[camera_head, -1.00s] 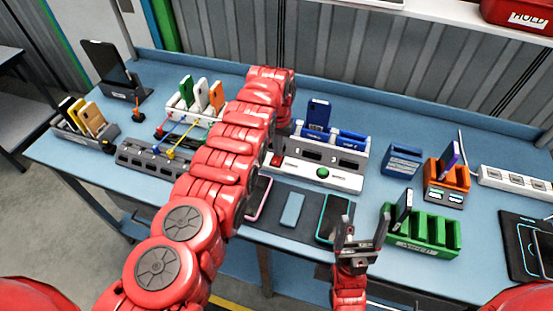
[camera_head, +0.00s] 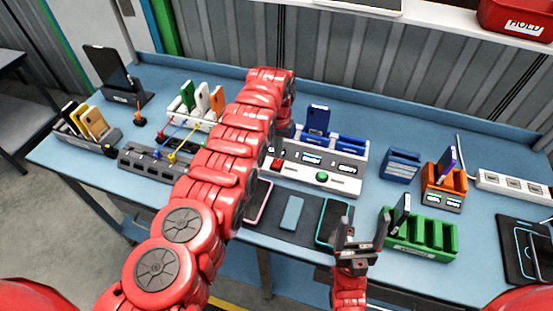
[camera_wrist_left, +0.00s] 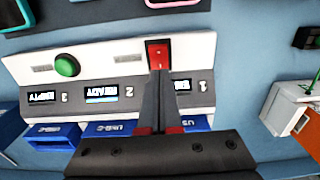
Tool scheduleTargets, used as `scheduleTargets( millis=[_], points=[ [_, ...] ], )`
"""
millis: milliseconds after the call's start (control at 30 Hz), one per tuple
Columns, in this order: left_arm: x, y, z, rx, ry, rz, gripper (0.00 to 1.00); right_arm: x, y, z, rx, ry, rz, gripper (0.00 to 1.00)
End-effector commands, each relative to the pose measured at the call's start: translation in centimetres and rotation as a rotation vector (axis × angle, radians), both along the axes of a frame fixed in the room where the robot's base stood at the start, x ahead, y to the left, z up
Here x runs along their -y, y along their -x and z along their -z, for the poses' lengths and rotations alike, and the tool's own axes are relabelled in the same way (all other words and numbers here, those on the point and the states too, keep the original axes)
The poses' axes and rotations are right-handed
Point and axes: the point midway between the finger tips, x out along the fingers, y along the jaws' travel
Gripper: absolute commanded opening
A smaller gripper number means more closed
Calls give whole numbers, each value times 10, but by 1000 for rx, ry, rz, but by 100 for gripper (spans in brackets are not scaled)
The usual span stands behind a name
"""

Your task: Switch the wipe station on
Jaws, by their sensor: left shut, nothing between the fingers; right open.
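The wipe station (camera_head: 345,184) is a white and grey box at the middle of the bench, with blue slots behind. Its front has a red rocker switch (camera_head: 277,163) and a round green button (camera_head: 322,177). Its small displays (camera_head: 312,158) are lit; in the left wrist view two read "READY" (camera_wrist_left: 101,87) and "EMPTY" (camera_wrist_left: 41,96). My left gripper (camera_wrist_left: 160,78) is shut and empty, its tips at the lower edge of the red switch (camera_wrist_left: 158,54); I cannot tell whether they touch. My right gripper (camera_head: 361,232) is open and empty over the bench's front edge.
A dark blue phone (camera_head: 318,119) stands in the station. Phones lie on a dark mat (camera_head: 270,224) in front. A green rack (camera_head: 432,236), an orange dock (camera_head: 443,184) and a power strip (camera_head: 515,185) are to the right. My left arm hides part of the bench.

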Motion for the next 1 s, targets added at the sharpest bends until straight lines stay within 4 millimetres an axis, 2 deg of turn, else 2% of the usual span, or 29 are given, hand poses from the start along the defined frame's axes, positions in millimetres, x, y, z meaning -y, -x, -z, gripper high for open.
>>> scheduleTargets(
  millis=[33, 200, 500, 1000],
  points=[
    [0, 0, -9, 1, 0, 0, 0, 0, 0, -8, 0, 0, 0, 79],
    [0, 0, -23, -1, 0, 0, 0, 0, 0, -21, 0, 0, 0, 79],
    [1, 0, -46, 1, 0, 1, 0, 0, 0, -34, 0, 0, 0, 79],
    [0, 0, -45, -1, 0, 1, 0, 0, 0, -33, 0, 0, 0, 79]
  ],
)
